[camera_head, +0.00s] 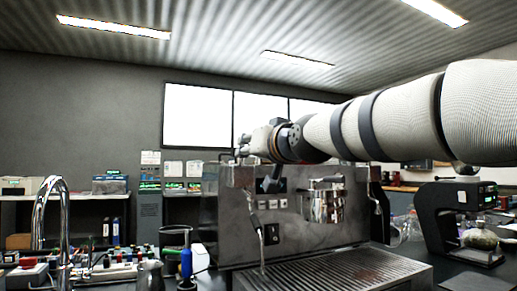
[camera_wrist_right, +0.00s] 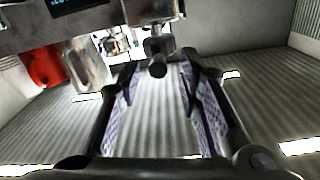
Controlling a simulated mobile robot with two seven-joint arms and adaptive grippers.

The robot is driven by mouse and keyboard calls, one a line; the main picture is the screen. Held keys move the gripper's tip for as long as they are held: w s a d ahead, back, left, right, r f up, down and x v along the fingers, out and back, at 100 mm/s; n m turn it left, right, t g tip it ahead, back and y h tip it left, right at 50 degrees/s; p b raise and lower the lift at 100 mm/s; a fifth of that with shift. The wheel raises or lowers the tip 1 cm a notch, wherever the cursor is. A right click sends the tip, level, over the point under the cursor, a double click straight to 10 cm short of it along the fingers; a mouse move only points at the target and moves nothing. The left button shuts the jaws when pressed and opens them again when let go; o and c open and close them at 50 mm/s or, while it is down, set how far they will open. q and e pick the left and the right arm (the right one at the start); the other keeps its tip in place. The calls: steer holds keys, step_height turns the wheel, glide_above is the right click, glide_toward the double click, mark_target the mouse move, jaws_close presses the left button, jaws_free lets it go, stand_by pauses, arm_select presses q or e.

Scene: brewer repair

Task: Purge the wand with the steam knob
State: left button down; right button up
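The steel espresso machine (camera_head: 290,225) stands on the counter in the middle of the head view. Its steam wand (camera_head: 261,240) hangs down at the front left, above the drip tray (camera_head: 340,268). My right gripper (camera_head: 254,150) is at the machine's upper left, above the wand. In the right wrist view, my right gripper (camera_wrist_right: 160,75) is open, and a dark round knob (camera_wrist_right: 158,66), apparently the steam knob, sits near and between the fingertips. I cannot tell whether the fingers touch it. In the head view the knob is not clearly visible. My left gripper is out of view.
A portafilter with a steel cup (camera_head: 327,204) is at the machine's front. A black grinder-like device (camera_head: 450,220) stands at right. A tap (camera_head: 45,215), a dark jug (camera_head: 149,275) and several small bottles crowd the left. My right arm spans the upper right.

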steer(key=v, duration=0.3)
steer(key=shift+s+d, duration=0.15)
steer(key=shift+s, duration=0.2)
stand_by(0.8)
